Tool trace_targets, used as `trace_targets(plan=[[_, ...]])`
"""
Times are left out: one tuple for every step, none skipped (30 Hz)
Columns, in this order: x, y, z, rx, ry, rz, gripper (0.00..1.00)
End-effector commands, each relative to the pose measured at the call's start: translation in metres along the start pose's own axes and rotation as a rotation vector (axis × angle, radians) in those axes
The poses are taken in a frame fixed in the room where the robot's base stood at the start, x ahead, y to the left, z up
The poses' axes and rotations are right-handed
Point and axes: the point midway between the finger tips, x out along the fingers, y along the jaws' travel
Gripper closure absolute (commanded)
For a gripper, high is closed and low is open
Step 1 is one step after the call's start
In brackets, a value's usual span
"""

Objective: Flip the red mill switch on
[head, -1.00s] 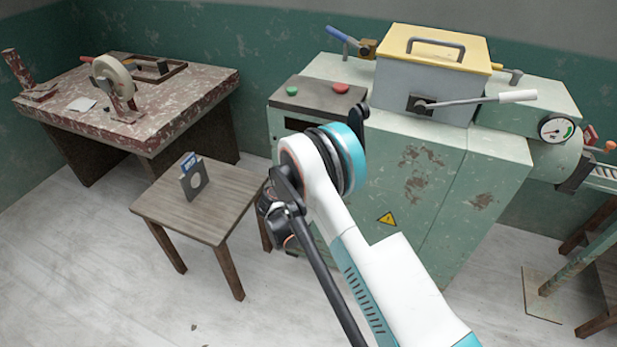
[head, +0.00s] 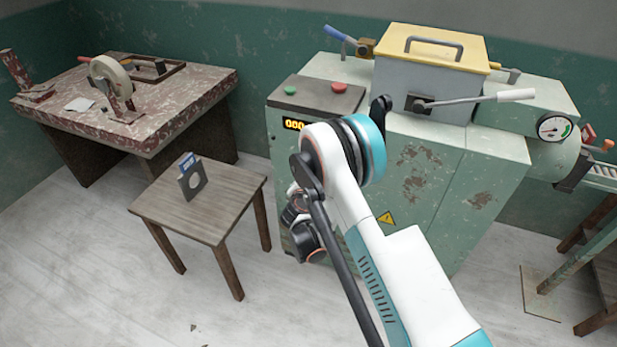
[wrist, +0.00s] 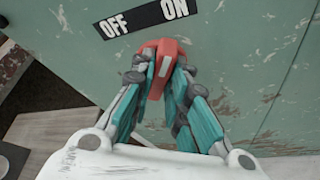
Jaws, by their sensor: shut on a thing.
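The red mill switch (wrist: 165,58) is in the upper middle of the wrist view, on the green machine front just below a black label (wrist: 146,14) reading OFF on the left and ON on the right. A pale line on the switch points up toward the label, leaning slightly right. My gripper (wrist: 165,66) is shut on the switch, one finger on each side, and the fingers cover part of it. In the head view my arm hides the switch and the gripper.
The green mill cabinet (head: 480,180) carries a grey hopper with a yellow lid (head: 432,46), a white-handled lever (head: 516,95), and green (head: 290,90) and red (head: 338,87) buttons. A small wooden table (head: 225,195) stands at left, with clear floor in front.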

Motion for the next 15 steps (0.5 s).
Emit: trace_targets(plan=[[0.0, -0.0016, -0.0003, 0.029, 0.0, 0.011, 1.0], [0.0, -0.0016, -0.0004, 0.047, 0.0, 0.019, 1.0], [-0.0001, -0.0019, -0.0005, 0.07, 0.0, 0.028, 1.0], [-0.0001, -0.0021, -0.0006, 0.086, 0.0, 0.034, 1.0], [-0.0001, -0.0021, -0.0007, 0.101, 0.0, 0.041, 1.0], [-0.0001, -0.0019, -0.0008, 0.119, 0.0, 0.049, 1.0], [-0.0001, -0.0021, -0.0008, 0.131, 0.0, 0.054, 1.0], [-0.0001, -0.0022, -0.0009, 0.143, 0.0, 0.058, 1.0], [-0.0002, -0.0022, -0.0009, 0.157, 0.001, 0.064, 1.0], [-0.0002, -0.0022, -0.0009, 0.166, 0.001, 0.068, 1.0], [-0.0003, -0.0021, -0.001, 0.175, 0.001, 0.072, 1.0], [-0.0003, -0.0022, -0.001, 0.184, 0.001, 0.076, 1.0], [-0.0004, -0.0023, -0.001, 0.189, 0.001, 0.078, 1.0], [-0.0004, -0.0024, -0.001, 0.195, 0.001, 0.08, 1.0], [-0.0004, -0.0025, -0.001, 0.201, 0.001, 0.082, 1.0]])
